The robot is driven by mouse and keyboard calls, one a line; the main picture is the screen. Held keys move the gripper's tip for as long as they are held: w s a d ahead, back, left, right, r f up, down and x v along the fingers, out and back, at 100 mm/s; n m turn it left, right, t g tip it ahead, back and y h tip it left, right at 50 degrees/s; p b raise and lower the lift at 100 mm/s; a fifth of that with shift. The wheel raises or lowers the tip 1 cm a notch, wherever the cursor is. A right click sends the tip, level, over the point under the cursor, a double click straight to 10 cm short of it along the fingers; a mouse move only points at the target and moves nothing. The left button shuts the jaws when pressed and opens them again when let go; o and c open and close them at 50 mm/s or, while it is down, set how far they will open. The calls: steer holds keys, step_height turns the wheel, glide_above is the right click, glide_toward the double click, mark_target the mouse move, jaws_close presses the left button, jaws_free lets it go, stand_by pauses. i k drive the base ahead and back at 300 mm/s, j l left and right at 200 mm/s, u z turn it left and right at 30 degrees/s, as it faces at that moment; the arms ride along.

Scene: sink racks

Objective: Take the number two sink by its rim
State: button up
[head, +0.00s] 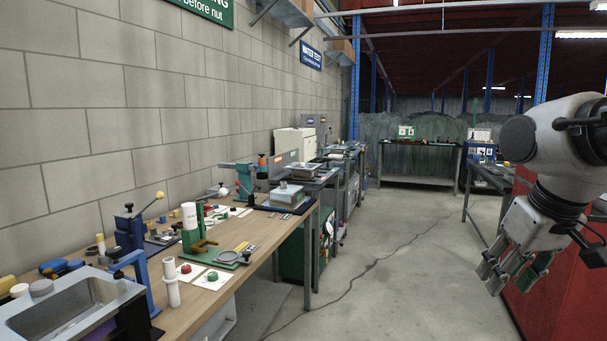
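A grey steel sink (76,304) with a rectangular bowl sits on a stand at the near left end of the bench, cut off by the picture edge. Smaller basin-like pieces (287,193) and (308,171) stand farther along the benches. I cannot read a number on any of them, so I cannot tell which is number two. My gripper (512,284) hangs at the right, fingers pointing down and apart. It is open and empty, far from every sink, over the floor beside a red cabinet.
The wooden bench (237,236) along the left wall carries a blue press (130,228), a green fixture (192,232) and small parts. A red cabinet (562,285) stands at the right. The cracked concrete floor (400,270) between is clear.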

mark_target(309, 172)
steer(key=i+l+z, duration=0.3)
steer(key=i, duration=0.15)
steer(key=i+z, duration=0.25)
steer(key=i, duration=0.2)
steer(key=i+z, duration=0.15)
steer(key=i, duration=2)
steer(key=i+u, duration=0.1)
steer(key=i, duration=0.5)
steer(key=i+l+u, duration=0.1)
steer(key=i, duration=0.55)
steer(key=i+u, duration=0.45)
steer(key=i+l+u, duration=0.1)
steer(key=i+u, duration=0.15)
steer(key=u, duration=0.2)
steer(key=i+u, duration=0.2)
steer(key=u, duration=0.2)
steer(key=i+u, duration=0.2)
steer(key=u, duration=0.2)
steer(key=i+l+u, duration=0.1)
steer(key=u, duration=0.3)
steer(key=i+l, duration=0.05)
steer(key=i, duration=0.05)
